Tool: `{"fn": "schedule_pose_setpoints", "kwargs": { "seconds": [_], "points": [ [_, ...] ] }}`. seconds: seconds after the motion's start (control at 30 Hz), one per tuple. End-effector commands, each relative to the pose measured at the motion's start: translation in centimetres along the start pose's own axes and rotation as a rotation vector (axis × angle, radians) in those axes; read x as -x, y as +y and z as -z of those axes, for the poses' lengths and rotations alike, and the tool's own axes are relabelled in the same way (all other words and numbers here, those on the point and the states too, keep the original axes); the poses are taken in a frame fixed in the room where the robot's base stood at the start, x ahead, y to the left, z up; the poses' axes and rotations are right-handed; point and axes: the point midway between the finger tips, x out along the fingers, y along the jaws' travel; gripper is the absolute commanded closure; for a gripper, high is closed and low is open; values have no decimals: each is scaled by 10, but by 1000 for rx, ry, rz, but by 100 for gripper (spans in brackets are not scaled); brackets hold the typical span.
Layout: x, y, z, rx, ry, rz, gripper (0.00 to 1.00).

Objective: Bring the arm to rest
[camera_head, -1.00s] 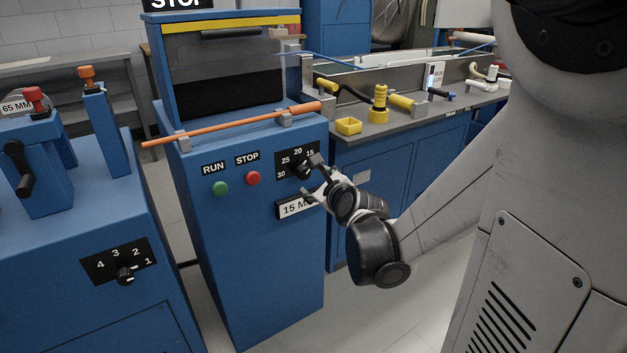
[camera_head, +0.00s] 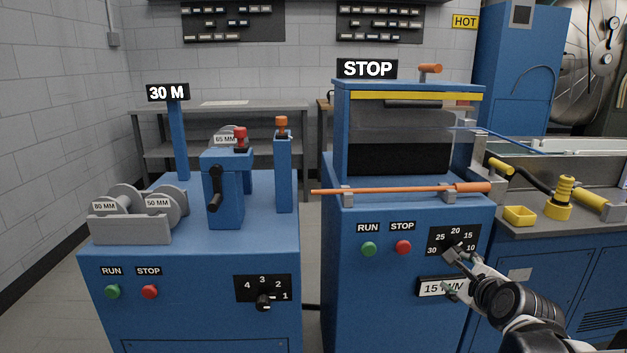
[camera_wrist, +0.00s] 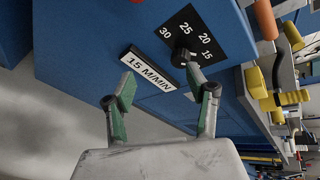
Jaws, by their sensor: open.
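My gripper (camera_head: 452,272) is in front of the right blue machine (camera_head: 340,270), near its speed dial plate (camera_head: 466,240) and the "15 M/MIN" label (camera_head: 430,288). In the wrist view my gripper (camera_wrist: 160,108) has its two fingers spread wide with nothing between them. The black dial knob (camera_wrist: 181,56) shows just beyond the right finger in the wrist view. I cannot tell whether that fingertip touches it. In the head view the gripper hides part of the dial plate and label.
An orange-handled rod (camera_head: 400,190) lies across the right machine's ledge. The left blue machine (camera_head: 200,290) carries reels and a crank. A narrow floor gap separates the machines.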

Motion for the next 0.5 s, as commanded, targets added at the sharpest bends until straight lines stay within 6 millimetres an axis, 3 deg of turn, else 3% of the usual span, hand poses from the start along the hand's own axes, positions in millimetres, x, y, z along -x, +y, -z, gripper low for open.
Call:
{"fn": "schedule_pose_setpoints", "kwargs": {
  "seconds": [0.2, 0.5],
  "points": [
    [40, 33, -36, 517, -31, -145, 48],
    [105, 78, -59, 1234, -143, -322, 48]
  ]
}}
